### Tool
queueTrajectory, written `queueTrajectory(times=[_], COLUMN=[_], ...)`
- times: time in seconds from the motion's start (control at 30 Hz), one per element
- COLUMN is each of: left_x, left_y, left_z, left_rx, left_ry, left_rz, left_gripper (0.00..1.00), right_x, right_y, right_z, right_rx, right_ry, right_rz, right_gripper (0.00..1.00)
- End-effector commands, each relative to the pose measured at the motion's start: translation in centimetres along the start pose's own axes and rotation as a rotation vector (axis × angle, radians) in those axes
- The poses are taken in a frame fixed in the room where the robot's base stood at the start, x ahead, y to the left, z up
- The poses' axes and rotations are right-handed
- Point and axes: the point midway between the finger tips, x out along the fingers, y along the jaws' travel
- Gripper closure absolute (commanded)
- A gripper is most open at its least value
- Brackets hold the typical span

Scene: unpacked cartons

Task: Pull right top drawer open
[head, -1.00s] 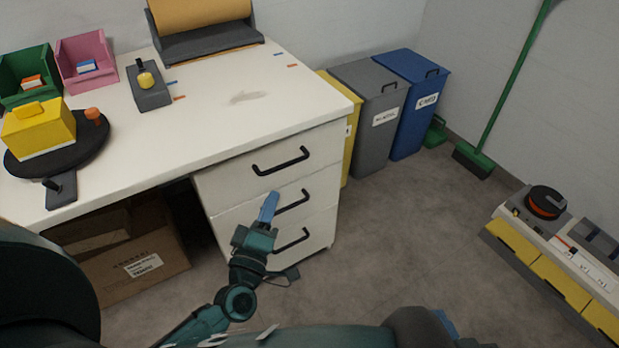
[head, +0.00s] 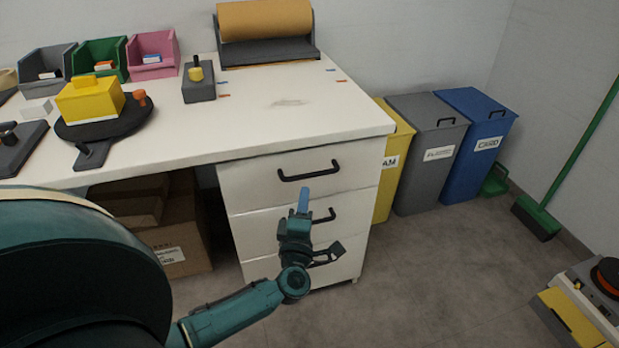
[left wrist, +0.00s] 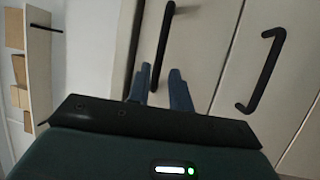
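The white drawer unit under the desk has three stacked drawers with black bar handles. The top drawer (head: 260,186) is shut, and its handle (head: 308,172) is unobstructed in the head view. My left gripper (head: 304,198) is in front of the unit, its blue fingers pointing up just below the top handle in the picture and partly covering the middle handle (head: 325,216). In the left wrist view its two fingers (left wrist: 159,84) are apart with nothing between them. A handle (left wrist: 163,45), seemingly the top one, is ahead of them, apart from them. My right gripper is not in view.
The white desk top (head: 250,130) overhangs the drawers. Cardboard boxes (head: 185,225) stand under it at left. Yellow, grey (head: 428,155) and blue (head: 478,145) bins stand right of the unit.

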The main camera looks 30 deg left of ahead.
Motion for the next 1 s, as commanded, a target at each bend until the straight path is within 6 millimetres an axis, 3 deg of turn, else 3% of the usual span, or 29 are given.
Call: queueTrajectory(times=[0.2, 0.4, 0.83, 1.0], left_x=[4.7, 7.2, 8.1, 8.1], left_y=[-0.1, -0.1, 0.0, 0.0], left_z=[0.0, 0.1, 0.0, 0.0], left_rx=[0.001, 0.001, 0.001, 0.000], left_ry=[0.000, -0.001, -0.001, -0.001], left_rz=[0.004, 0.001, 0.000, 0.000], left_gripper=[0.79, 0.79, 0.80, 0.94], right_x=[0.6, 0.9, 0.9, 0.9], right_y=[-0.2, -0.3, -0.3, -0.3], right_z=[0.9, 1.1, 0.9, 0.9], right_rx=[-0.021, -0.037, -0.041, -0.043], right_ry=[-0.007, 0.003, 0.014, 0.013], right_rz=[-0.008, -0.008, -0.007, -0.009], right_gripper=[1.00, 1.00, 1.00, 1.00])
